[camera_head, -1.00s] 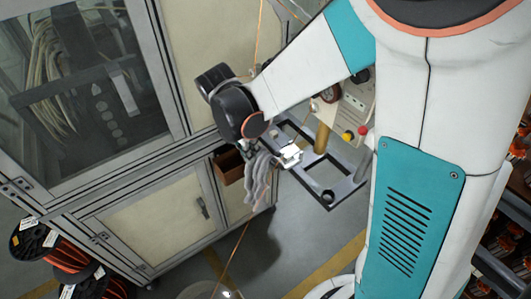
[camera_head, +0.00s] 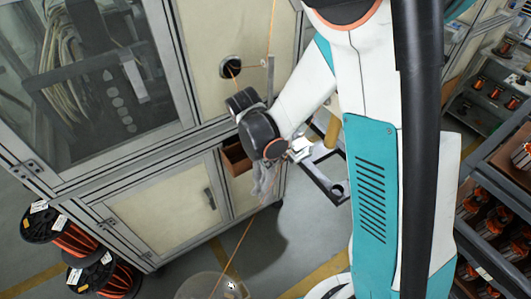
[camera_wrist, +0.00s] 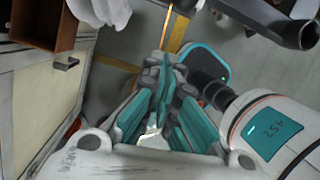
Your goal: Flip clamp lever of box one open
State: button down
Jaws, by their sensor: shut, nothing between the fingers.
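My gripper (camera_head: 262,188) hangs from the wrist in front of the cabinet's lower right corner. Its grey fingers point down. In the wrist view my gripper (camera_wrist: 164,62) shows teal-padded fingers closed together with nothing between them. A small open brown box (camera_head: 236,159) sits on the cabinet's side, just left of my gripper and apart from it. The brown box also shows at the top left of the wrist view (camera_wrist: 40,22). I cannot make out a clamp lever or a label for box one in either view.
The large cabinet (camera_head: 150,215) fills the left. A copper wire (camera_head: 238,248) runs down close behind my gripper to a round clear-looking thing (camera_head: 208,287). A dark metal frame (camera_head: 338,190) stands right of my gripper. Wire spools (camera_head: 60,235) lie left; shelves (camera_head: 490,165) stand right.

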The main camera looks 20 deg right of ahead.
jog(key=shift+w+d+r+p, duration=0.1)
jog(key=shift+w+d+r, duration=0.2)
jog(key=shift+d, duration=0.2)
jog(key=shift+w+d+r+p, duration=0.15)
jog(key=shift+w+d+r, duration=0.1)
jog(key=shift+d+r, duration=0.2)
jog(key=shift+w+d+r+p, duration=0.1)
jog(key=shift+w+d+r, duration=0.2)
jog(key=shift+d, duration=0.25)
jog(key=shift+r, duration=0.15)
jog(key=shift+d+r+y, duration=0.1)
jog(key=shift+r+y, duration=0.15)
jog(key=shift+y, duration=0.15)
jog(key=shift+d+r+g+y, duration=0.2)
jog(key=shift+r+g+y, duration=0.1)
jog(key=shift+r+y, duration=0.15)
